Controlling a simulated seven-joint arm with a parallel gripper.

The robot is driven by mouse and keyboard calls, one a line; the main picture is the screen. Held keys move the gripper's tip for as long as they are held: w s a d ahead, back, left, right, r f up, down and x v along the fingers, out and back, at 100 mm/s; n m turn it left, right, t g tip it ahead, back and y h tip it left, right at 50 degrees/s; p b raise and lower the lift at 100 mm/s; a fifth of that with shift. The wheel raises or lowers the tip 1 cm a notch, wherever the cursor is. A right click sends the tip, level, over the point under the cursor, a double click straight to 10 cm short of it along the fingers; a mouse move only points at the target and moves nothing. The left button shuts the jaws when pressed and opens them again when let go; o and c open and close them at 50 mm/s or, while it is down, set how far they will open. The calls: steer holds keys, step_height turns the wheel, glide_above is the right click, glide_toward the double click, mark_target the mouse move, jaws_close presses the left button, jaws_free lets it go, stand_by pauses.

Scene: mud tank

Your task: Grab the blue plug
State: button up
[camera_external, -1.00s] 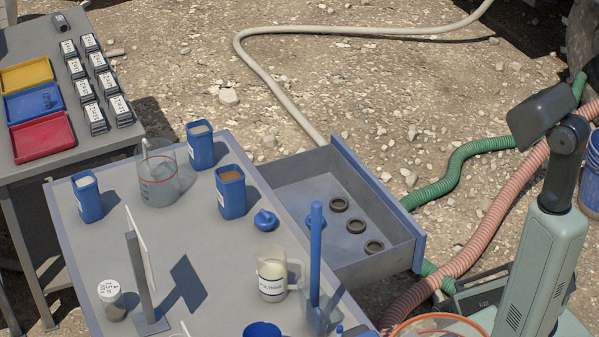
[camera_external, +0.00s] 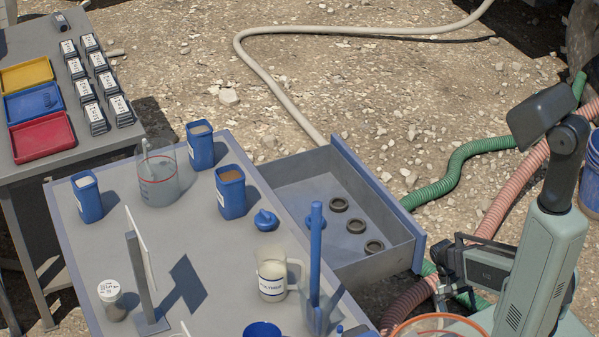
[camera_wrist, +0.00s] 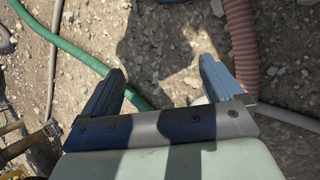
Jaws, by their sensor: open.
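The blue plug (camera_external: 265,220) is a small round blue piece with a knob. It rests on the grey table, near the table edge by the open drawer, in the external view. My gripper (camera_external: 446,263) is at the lower right of that view, beyond the drawer's right end and well apart from the plug. In the wrist view my gripper (camera_wrist: 160,82) has its two fingers spread wide with nothing between them. That view shows gravel ground and hoses, not the plug.
The open drawer (camera_external: 405,245) holds several dark rings. Around the plug stand a blue container (camera_external: 231,198), a labelled jug (camera_external: 272,278) and an upright blue rod (camera_external: 316,245). A glass beaker (camera_external: 158,185) stands farther left. Green hose (camera_external: 450,170) lies on the ground.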

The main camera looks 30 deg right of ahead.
steer(key=w+d+r+m+t+h, duration=0.1)
steer(key=w+d+r, duration=0.15)
steer(key=w, duration=0.45)
steer(key=w+d+r+t, duration=0.1)
steer(key=w+r, duration=0.3)
steer(key=w, duration=0.2)
steer(key=w+r+m+t+h, duration=0.3)
steer(key=w+r+m, duration=0.1)
steer(key=w+r, duration=1.75)
steer(key=w+a+r+m, duration=0.1)
steer(key=w+a+r, duration=0.25)
steer(key=a, duration=0.45)
steer(key=m+y, duration=0.6)
glide_toward(265, 213)
steer(key=shift+n+t, duration=0.3)
steer(key=shift+t, duration=0.1)
steer(key=shift+s+a+f, duration=0.1)
steer(key=shift+s+f, duration=0.05)
steer(key=shift+f, duration=2.4)
steer(key=shift+s+f, duration=0.15)
steer(key=shift+f, duration=2.45)
steer(key=c, duration=1.1)
